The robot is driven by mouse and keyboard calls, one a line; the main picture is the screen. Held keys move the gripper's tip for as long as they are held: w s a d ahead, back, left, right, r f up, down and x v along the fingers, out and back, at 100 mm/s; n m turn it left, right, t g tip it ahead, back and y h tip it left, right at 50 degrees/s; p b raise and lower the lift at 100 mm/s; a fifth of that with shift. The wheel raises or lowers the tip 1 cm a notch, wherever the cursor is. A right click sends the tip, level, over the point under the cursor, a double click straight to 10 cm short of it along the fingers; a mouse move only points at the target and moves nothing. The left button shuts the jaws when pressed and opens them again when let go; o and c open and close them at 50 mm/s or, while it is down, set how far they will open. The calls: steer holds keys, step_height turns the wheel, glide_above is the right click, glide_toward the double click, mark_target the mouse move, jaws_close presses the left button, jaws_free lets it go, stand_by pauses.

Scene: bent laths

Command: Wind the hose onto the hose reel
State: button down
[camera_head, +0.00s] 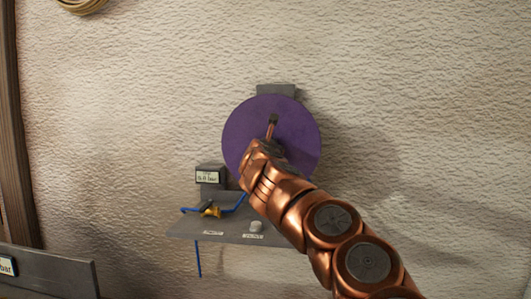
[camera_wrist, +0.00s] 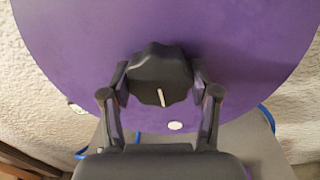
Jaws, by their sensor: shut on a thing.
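The hose reel shows as a large purple disc (camera_head: 300,125) on the wall; it also fills the upper wrist view (camera_wrist: 70,45). A dark ribbed knob (camera_wrist: 160,70) with a white line stands at the reel's face. My gripper (camera_wrist: 160,82) is shut on this knob, one finger on each side. In the head view my copper arm covers the gripper and the reel's lower middle. A blue hose (camera_head: 239,204) runs by a brass fitting (camera_head: 210,212) on the shelf below, and a blue length (camera_head: 198,260) hangs down under it. No hose shows on the reel's face; behind it is hidden.
A grey shelf (camera_head: 190,230) with labels and a small pale knob (camera_head: 256,226) juts out below the reel. A small box with a display (camera_head: 209,174) stands left of the reel. A coil (camera_head: 82,4) hangs top left. A grey board (camera_head: 50,268) is at lower left.

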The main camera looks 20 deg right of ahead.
steer(key=shift+r, duration=0.1)
stand_by(0.4)
steer(key=shift+c, duration=1.3)
jaws_free()
steer(key=v, duration=1.2)
